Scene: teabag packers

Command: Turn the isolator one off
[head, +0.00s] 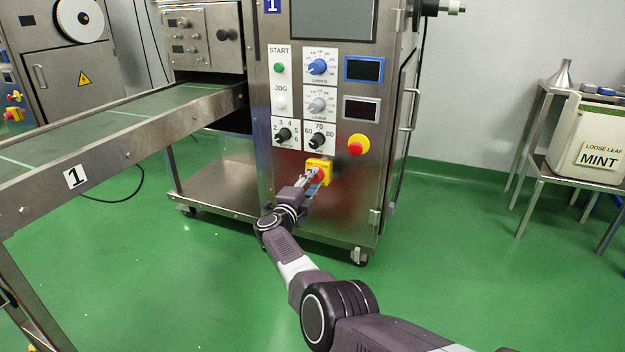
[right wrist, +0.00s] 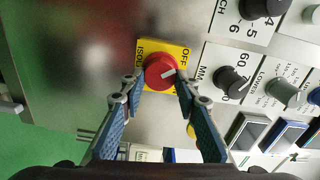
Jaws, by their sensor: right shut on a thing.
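The isolator on machine 1 is a red rotary knob (right wrist: 158,75) on a yellow plate (head: 326,163), low on the steel front panel. In the right wrist view, its plate shows "ISOL" lettering at the left and "OFF" at the right. The knob's white mark lies on its right part, toward the OFF side. My right gripper (head: 315,177) is shut on the knob, one fingertip on each side; it also shows in the right wrist view (right wrist: 160,88). In the head view it covers part of the knob. My left gripper is not in view.
Above the isolator are two black dials (head: 284,136), a red emergency button (head: 356,146) on a yellow base, and a blue dial (head: 317,67). A conveyor (head: 120,127) runs off to the left. A side table (head: 540,172) with a mint container stands at right.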

